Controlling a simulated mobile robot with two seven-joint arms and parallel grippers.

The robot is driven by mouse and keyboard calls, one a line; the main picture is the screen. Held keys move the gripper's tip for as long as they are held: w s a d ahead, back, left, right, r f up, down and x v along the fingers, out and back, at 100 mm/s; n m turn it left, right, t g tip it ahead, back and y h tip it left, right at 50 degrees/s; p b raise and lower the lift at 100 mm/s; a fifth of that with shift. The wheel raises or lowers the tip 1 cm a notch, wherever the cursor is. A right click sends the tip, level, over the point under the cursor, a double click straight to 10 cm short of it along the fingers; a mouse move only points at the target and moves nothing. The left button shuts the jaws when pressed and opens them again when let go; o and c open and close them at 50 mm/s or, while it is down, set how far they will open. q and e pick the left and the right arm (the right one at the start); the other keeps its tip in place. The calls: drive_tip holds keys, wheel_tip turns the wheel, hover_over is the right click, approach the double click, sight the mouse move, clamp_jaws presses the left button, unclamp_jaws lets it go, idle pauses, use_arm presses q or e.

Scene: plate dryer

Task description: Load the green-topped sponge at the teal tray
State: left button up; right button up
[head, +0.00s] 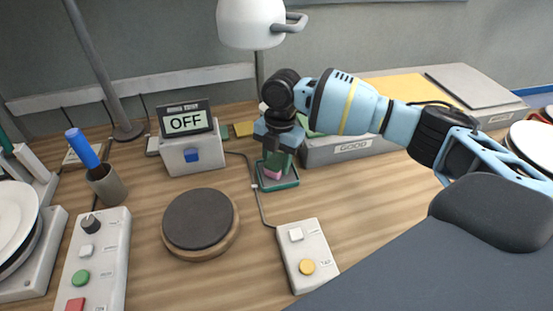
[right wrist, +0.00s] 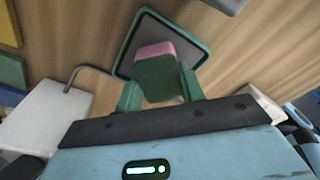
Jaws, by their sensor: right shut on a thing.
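The green-topped sponge, with a pink body, shows in the head view (head: 272,172) and in the right wrist view (right wrist: 161,76). My right gripper (head: 276,160) is shut on it; the green fingers also show on both sides of it in the right wrist view (right wrist: 160,92). The teal tray (head: 280,186) is a small square tray with a dark teal rim, and it also shows in the right wrist view (right wrist: 196,38). The sponge is over the tray; I cannot tell whether it touches the tray's floor. My left gripper is not in view.
A box with an OFF display (head: 187,122) stands left of the tray. A round dark pad (head: 198,218) and a button panel (head: 306,256) lie in front. A grey bin marked GOOD (head: 350,149) is close on the right. A white lamp (head: 252,22) hangs behind.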

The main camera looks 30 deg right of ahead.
drive_tip(key=shift+f, duration=0.4)
idle(0.7)
